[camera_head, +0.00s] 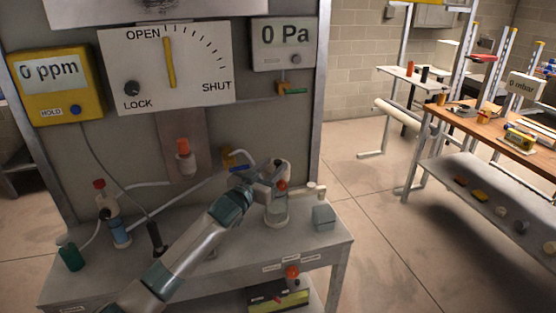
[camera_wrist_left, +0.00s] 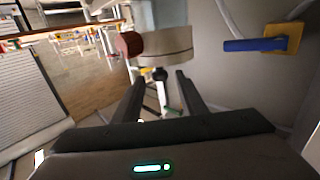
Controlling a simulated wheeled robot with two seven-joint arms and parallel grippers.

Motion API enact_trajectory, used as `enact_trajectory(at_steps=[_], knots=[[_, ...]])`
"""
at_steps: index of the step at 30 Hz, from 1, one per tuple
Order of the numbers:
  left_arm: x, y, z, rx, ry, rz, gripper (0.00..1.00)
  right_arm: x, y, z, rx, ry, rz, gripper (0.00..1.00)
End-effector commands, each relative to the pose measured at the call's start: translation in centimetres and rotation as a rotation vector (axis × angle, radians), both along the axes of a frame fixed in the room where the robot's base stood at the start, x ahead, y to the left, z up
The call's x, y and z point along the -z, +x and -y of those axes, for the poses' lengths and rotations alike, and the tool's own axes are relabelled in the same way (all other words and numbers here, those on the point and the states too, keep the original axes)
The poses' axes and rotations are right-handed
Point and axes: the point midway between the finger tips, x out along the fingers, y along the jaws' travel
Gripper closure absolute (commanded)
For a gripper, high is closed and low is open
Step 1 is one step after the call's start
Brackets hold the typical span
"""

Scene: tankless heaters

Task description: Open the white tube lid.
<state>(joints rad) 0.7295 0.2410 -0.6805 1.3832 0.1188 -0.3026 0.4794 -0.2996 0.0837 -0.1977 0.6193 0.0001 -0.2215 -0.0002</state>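My left gripper (camera_head: 270,181) is over the right part of the grey bench, close to a pale round cap (camera_head: 284,165) and a clear bottle (camera_head: 277,213) with a red top. In the left wrist view its two dark fingers (camera_wrist_left: 166,80) are apart. A broad off-white, ring-like lid (camera_wrist_left: 165,47) is just beyond the fingertips, with a red-brown round part (camera_wrist_left: 130,44) on its left side and a dark knob below it. I cannot tell for certain that this is the white tube lid. My right gripper is not in view.
A blue-handled valve (camera_wrist_left: 255,45) is on the panel to the right in the wrist view. A grey-green cube (camera_head: 324,218) stands right of the bottle. A blue-liquid bottle (camera_head: 118,232) and a dark green block (camera_head: 71,257) are at the left. A wooden table (camera_head: 470,124) stands farther right.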

Motion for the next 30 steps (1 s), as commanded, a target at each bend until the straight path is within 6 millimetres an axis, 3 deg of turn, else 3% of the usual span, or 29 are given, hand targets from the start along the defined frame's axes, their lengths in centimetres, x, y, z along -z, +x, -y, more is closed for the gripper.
enact_trajectory(at_steps=[9,23,28,30], knots=[[-0.1,2.6,1.4,0.000,0.000,0.001,0.62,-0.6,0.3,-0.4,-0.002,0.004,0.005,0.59],[0.0,3.2,1.6,0.000,0.000,0.001,0.62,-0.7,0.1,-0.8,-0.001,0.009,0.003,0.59],[0.0,3.2,1.6,0.000,0.000,0.001,0.98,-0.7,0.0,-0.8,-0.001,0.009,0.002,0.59],[0.0,3.2,1.6,0.000,0.000,0.001,1.00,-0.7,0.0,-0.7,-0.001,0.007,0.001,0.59]])
